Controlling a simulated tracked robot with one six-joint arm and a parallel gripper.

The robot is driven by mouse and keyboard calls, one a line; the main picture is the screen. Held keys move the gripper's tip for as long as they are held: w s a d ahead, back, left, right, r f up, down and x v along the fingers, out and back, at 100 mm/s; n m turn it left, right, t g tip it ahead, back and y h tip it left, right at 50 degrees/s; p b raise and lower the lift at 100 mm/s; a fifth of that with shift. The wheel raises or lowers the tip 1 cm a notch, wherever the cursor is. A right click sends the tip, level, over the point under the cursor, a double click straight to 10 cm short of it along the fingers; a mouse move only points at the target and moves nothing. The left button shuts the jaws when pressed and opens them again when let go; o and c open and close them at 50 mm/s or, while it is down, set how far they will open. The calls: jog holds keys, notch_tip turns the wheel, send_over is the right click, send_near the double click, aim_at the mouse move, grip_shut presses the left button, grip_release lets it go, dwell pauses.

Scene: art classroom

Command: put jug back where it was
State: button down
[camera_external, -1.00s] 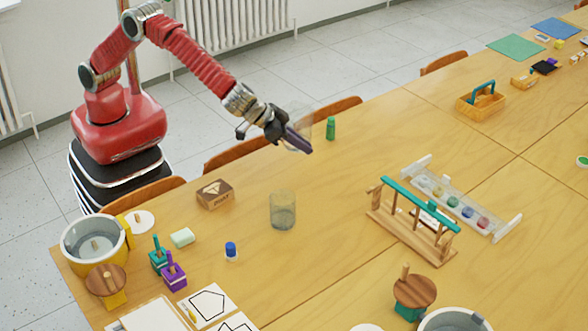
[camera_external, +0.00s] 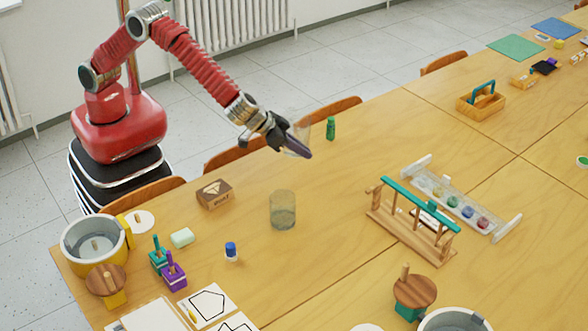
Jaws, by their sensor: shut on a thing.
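My gripper (camera_external: 294,143) is shut on a clear jug (camera_external: 303,132) and holds it above the table's far-left edge. The jug is see-through and faint, partly hidden by the dark fingers; its exact tilt is hard to tell. A clear glass vessel (camera_external: 283,211) stands upright on the table in front of and below my gripper, with what looks like some liquid in its lower part.
A green bottle (camera_external: 330,128) stands close to the right of my gripper. A wooden rack (camera_external: 412,222) stands to the right. The table (camera_external: 335,195) between the vessel and rack is clear.

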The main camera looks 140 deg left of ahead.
jog(key=shift+f, duration=3.05)
jog(key=shift+f, duration=0.1)
jog(key=shift+f, duration=1.8)
jog(key=shift+f, duration=0.1)
jog(key=c, duration=1.9)
grip_release()
jog(key=v, duration=1.2)
